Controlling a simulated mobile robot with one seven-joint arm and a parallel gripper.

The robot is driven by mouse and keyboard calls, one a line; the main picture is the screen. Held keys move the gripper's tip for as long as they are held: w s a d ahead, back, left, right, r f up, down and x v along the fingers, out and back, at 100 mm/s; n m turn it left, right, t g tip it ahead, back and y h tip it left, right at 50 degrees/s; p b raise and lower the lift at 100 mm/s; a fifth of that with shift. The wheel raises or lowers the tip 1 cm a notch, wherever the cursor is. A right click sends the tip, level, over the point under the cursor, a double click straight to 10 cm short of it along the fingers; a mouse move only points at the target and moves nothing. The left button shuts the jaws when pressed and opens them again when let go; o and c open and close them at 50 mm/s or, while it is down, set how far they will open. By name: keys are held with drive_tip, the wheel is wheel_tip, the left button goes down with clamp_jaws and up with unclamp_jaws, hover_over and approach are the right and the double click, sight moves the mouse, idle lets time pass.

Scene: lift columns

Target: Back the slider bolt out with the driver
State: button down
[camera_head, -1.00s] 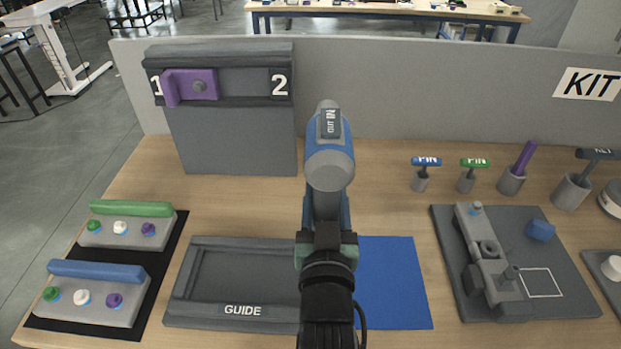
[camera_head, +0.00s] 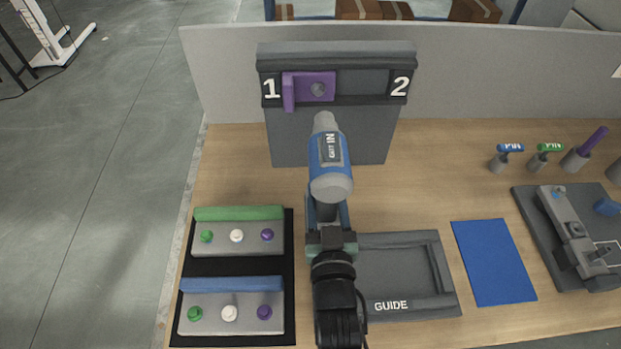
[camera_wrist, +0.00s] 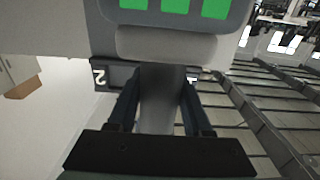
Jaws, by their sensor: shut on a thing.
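The purple slider (camera_head: 295,93) sits in the rail of the upright panel at the end marked 1, with its grey bolt (camera_head: 318,89) in its face. The driver (camera_head: 328,150) has a blue body with a dark label on which "IN" can be read, and grey ends. My gripper (camera_head: 331,214) is shut on the driver's grey handle, which also shows between the fingers in the wrist view (camera_wrist: 160,100). In the head view the driver's far end (camera_head: 325,121) appears just below the bolt, apart from it in the picture. The depth gap is hard to judge.
The dark rail (camera_head: 362,82) is empty toward 2. Two grey blocks with coloured knobs (camera_head: 237,238) lie on a black mat at left. The GUIDE tray (camera_head: 447,277) and blue mat (camera_head: 494,262) lie at right, with small tools in holders (camera_head: 499,162) behind.

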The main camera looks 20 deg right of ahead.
drive_tip(key=shift+w+a+r, duration=0.2)
drive_tip(key=shift+w+a, duration=0.05)
drive_tip(key=shift+a, duration=0.05)
drive_tip(key=b+x, duration=0.4)
drive_tip(key=shift+w+d+f, duration=0.1)
drive_tip(key=shift+w+f, duration=0.1)
drive_tip(key=shift+b+x, duration=1.05)
drive_tip(key=shift+r, duration=0.2)
drive_tip(key=shift+w+d+b, duration=0.15)
drive_tip(key=shift+w+b, duration=0.35)
drive_tip(key=shift+b, duration=0.05)
idle(0.5)
drive_tip(key=shift+s+r, duration=0.15)
drive_tip(key=shift+r, duration=0.1)
idle(1.1)
drive_tip(key=shift+s+f, duration=0.35)
drive_tip(key=shift+s, duration=0.05)
idle(1.1)
drive_tip(key=shift+s+p, duration=0.1)
drive_tip(key=shift+p, duration=0.3)
